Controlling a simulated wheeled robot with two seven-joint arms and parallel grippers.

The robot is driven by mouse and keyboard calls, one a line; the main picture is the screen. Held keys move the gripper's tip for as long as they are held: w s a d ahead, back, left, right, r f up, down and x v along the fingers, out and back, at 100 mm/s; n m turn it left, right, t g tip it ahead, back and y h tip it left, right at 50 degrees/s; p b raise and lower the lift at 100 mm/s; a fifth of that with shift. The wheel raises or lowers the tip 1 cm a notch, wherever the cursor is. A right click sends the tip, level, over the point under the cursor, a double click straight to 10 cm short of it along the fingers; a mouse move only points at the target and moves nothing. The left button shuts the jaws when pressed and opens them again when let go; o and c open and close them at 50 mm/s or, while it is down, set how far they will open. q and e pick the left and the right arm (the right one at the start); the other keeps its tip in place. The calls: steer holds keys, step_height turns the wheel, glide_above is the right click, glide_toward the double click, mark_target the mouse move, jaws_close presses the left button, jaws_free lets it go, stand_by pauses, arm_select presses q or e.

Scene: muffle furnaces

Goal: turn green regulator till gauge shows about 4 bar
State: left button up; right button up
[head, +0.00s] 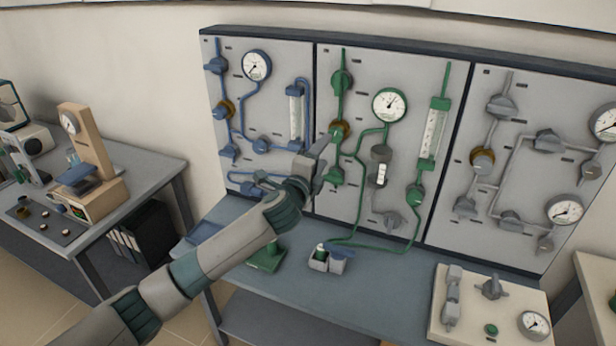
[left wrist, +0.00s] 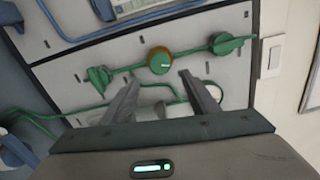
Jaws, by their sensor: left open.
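The green regulator (head: 339,130) is a round green knob with a brass ring on the middle panel's left pipe. It shows in the left wrist view (left wrist: 160,61) with a pale mark on its face, beyond the fingertips and roughly centred between them. The green line's round gauge (head: 389,105) is right of and above the regulator; its needle points up and slightly right, its numbers too small to read. My left gripper (head: 322,162) is open and empty, just below the regulator in the head view; its fingers also show in the left wrist view (left wrist: 161,88). They appear apart from the knob.
Green valve handles sit above (head: 342,82) and below (head: 334,177) the regulator on the same pipe. A green flowmeter (head: 433,133) is to the right. Blue (head: 226,108) and grey (head: 482,158) regulators sit on the neighbouring panels. The bench (head: 380,285) below carries small parts.

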arm_select(q)
steer(key=b+v, duration=0.2)
steer(key=v, duration=0.7)
stand_by(1.5)
